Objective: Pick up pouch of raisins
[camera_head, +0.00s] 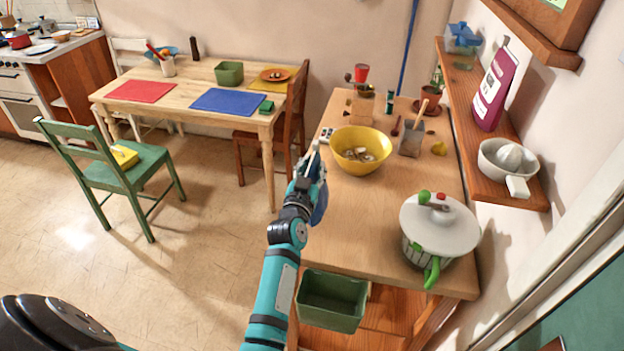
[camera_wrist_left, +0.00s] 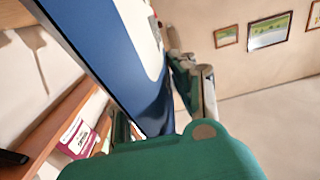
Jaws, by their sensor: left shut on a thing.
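My left gripper (camera_head: 312,170) is at the left edge of the wooden counter, beside the yellow bowl. It is shut on a blue-and-white pouch (camera_head: 320,205), mostly hidden behind the gripper in the head view. In the left wrist view, this pouch (camera_wrist_left: 105,45) is large and close, tilted between the fingers of my left gripper (camera_wrist_left: 165,108). I cannot read a label on it, so I cannot confirm that it holds raisins. My right gripper is not in view.
The counter (camera_head: 350,235) holds a yellow bowl (camera_head: 361,150) with food pieces and a white lidded pot (camera_head: 440,228). A green bin (camera_head: 332,300) sits below.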

